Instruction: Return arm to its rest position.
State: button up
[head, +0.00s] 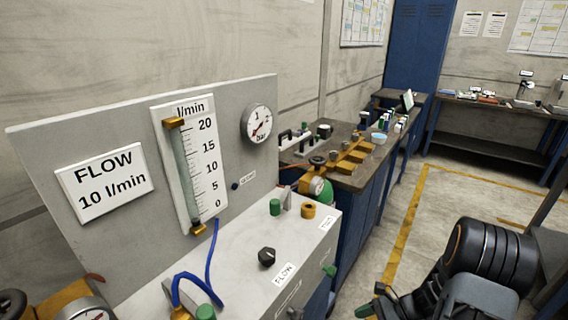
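My arm (490,258) shows at the lower right as thick black and grey links, folded low beside the bench. Its far end reaches left toward the bottom edge of the picture. Dark parts there, with small orange and green bits, seem to be my gripper (372,303). They are small and partly cut off by the bottom edge, so I cannot tell if the fingers are open or shut. I see nothing clearly held. The arm appears apart from the flow panel (130,130) and its bench.
The flow panel has a tube meter (190,165), a round gauge (257,122), a black knob (267,257) and a blue hose (211,255). A cluttered blue bench (365,180) stands behind it. Open floor with a yellow line (408,220) lies beyond my arm. Another table (490,100) is at the back right.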

jog(key=s+a+r+n+t+h+p, duration=0.2)
jog(key=r+n+h+p, duration=0.2)
jog(key=r+n, duration=0.5)
jog(key=s+a+r+n+t+h+p, duration=0.1)
jog(key=s+a+r+n+h+p, duration=0.2)
jog(key=r, duration=1.8)
jog(key=n+h+p, duration=0.1)
jog(key=n+h, duration=0.3)
jog(key=n, duration=0.2)
jog(key=shift+a+n+t+h, duration=0.3)
jog(key=shift+a+n+t, duration=0.05)
jog(key=shift+n+t, duration=0.05)
